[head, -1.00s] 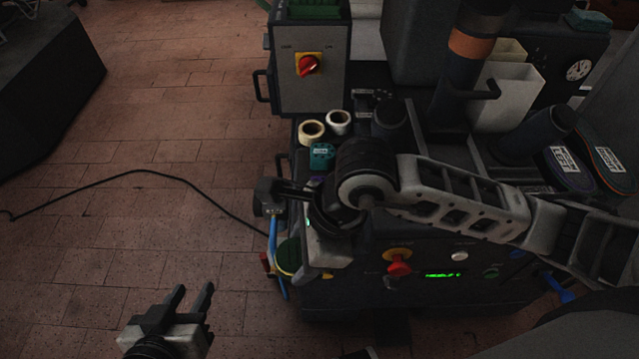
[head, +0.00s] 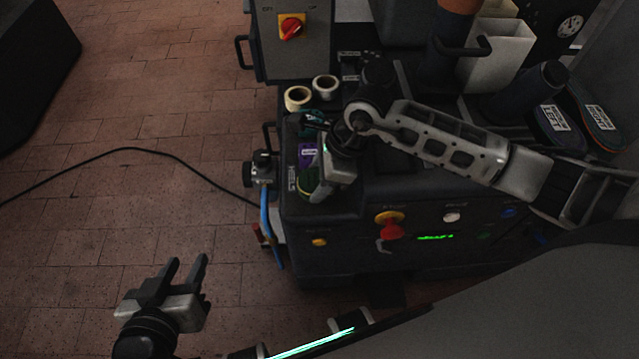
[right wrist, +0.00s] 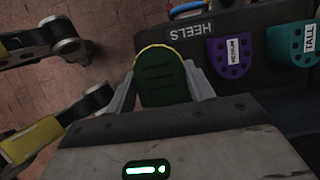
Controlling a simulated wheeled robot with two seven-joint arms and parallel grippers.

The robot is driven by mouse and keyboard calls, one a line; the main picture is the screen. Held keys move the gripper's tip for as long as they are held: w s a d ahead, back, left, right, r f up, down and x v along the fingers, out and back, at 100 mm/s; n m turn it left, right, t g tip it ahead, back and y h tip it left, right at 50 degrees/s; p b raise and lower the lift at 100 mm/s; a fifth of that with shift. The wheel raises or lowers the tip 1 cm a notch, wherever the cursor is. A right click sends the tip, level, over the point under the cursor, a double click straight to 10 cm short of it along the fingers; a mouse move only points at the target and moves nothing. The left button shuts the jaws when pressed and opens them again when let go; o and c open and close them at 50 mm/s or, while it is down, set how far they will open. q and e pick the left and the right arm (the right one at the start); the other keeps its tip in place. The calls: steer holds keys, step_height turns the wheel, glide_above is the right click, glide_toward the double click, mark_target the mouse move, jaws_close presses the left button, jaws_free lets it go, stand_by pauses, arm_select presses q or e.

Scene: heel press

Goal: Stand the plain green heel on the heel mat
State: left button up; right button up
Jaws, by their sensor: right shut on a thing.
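The plain green heel (right wrist: 160,84), dark with a yellow edge, is between the fingers of my right gripper (right wrist: 163,90) in the right wrist view. In the head view the heel (head: 307,184) is partly hidden by my right gripper (head: 320,177), which is shut on it. It is over the front left corner of the bench, beside the word HEELS. I cannot tell whether it touches the surface below. The dark surface lettered HEELS (right wrist: 236,18) is in the right wrist view; no separate mat edge is clear. My left gripper (head: 186,268) is open and empty above the floor.
A purple heel marked MEDIUM (right wrist: 231,57) and a teal heel marked TALL (right wrist: 293,45) lie near the held heel. Two tape rolls (head: 312,92) stand behind. A red stop knob (head: 391,232) is on the bench front. A blue hose (head: 268,210) hangs at the left.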

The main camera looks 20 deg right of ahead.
steer(key=shift+w+d+f, duration=0.1)
steer(key=shift+w+f, duration=0.05)
steer(key=shift+f, duration=0.8)
steer(key=shift+w+d+f, duration=0.1)
steer(key=shift+w+f, duration=0.05)
steer(key=shift+f, duration=0.75)
steer(key=shift+f, duration=0.15)
steer(key=o, duration=1)
